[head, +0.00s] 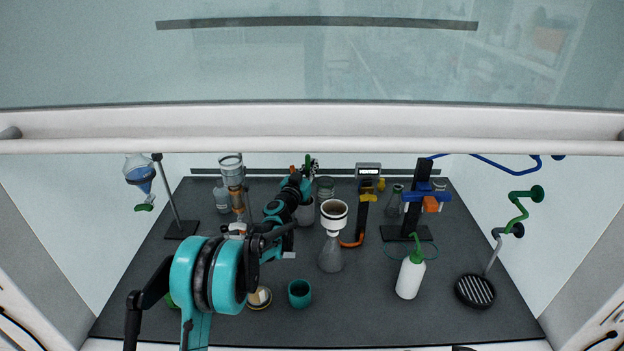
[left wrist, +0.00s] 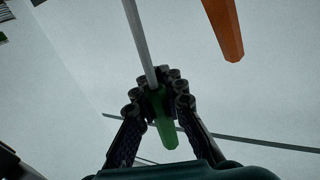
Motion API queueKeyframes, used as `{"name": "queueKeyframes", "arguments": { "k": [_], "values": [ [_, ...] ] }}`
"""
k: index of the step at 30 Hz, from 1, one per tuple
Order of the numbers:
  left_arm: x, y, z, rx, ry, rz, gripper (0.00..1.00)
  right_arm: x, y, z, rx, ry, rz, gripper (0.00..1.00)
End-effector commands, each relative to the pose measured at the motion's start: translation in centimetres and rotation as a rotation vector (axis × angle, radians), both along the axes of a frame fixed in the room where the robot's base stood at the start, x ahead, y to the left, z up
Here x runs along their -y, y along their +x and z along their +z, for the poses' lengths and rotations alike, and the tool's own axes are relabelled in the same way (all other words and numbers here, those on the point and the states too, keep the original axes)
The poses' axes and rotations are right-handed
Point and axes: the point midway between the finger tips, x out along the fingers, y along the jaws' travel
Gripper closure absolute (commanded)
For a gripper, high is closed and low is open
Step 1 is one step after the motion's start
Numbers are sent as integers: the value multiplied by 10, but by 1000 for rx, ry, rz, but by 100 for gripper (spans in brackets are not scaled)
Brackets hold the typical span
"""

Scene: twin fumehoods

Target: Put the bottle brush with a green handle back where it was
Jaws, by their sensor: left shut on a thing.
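The bottle brush's green handle (left wrist: 163,120) is between the fingers of my left gripper (left wrist: 158,95) in the left wrist view. Its thin grey rod runs upward from the fingers; the bristle end is not seen there. In the head view my left gripper (head: 307,169) is at the back middle of the hood, with a bit of green handle (head: 308,158) at its tip. A grey cup-like vessel (head: 306,214) stands just below it, partly hidden by my arm. An orange rod (left wrist: 223,30) is beside the brush in the left wrist view. My right gripper is not in view.
A flask with a white funnel (head: 333,225) stands right of my arm. A teal cup (head: 299,293) is in front, and a white wash bottle (head: 410,276) stands to the right. A separating funnel (head: 140,176) hangs at left. The raised sash edge (head: 310,145) crosses above the worktop.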

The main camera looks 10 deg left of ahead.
Motion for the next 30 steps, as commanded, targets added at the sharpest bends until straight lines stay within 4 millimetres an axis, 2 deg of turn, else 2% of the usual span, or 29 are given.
{"name": "queueKeyframes", "arguments": {
  "k": [3,6,17,18,20,30],
  "values": [
    [0,0,-20,0,0,0,100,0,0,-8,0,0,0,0],
    [0,0,-31,0,0,0,100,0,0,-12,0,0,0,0],
    [0,0,-34,0,0,0,100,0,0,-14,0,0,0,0],
    [0,0,-34,0,0,0,86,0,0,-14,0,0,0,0],
    [0,0,-33,0,0,0,70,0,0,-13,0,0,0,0],
    [0,0,-33,0,0,0,68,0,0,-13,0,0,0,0]
  ]
}}
